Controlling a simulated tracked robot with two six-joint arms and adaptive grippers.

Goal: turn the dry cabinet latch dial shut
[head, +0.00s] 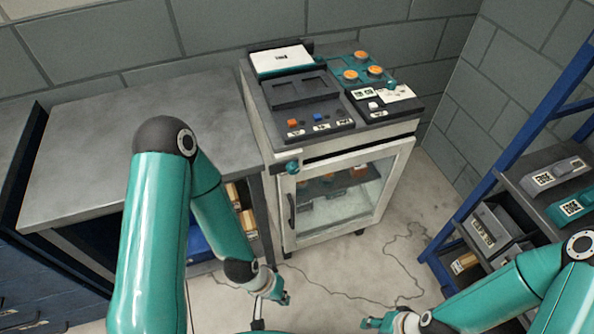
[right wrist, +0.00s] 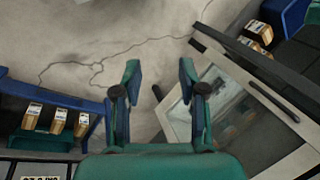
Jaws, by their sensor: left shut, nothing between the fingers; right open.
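The dry cabinet (head: 405,150) stands at the centre of the head view, with a pale frame and a glass door (head: 335,205). A small teal latch dial (head: 291,167) sits at the upper left of its front, above a dark upright handle (head: 291,213). The dial's exact angle is too small to tell. My left gripper (head: 282,297) is shut and empty, low in front of the cabinet and apart from the dial. My right gripper (head: 372,322) is open and empty near the bottom edge; its spread fingers show in the right wrist view (right wrist: 159,75), with the cabinet door (right wrist: 222,110) beside them.
A grey bench (head: 90,150) stands left of the cabinet. The cabinet top carries a dark tray (head: 300,92) and a teal plate with orange knobs (head: 352,62). A blue rack (head: 490,190) with bins stands at right. Cracked bare floor (head: 370,265) lies between.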

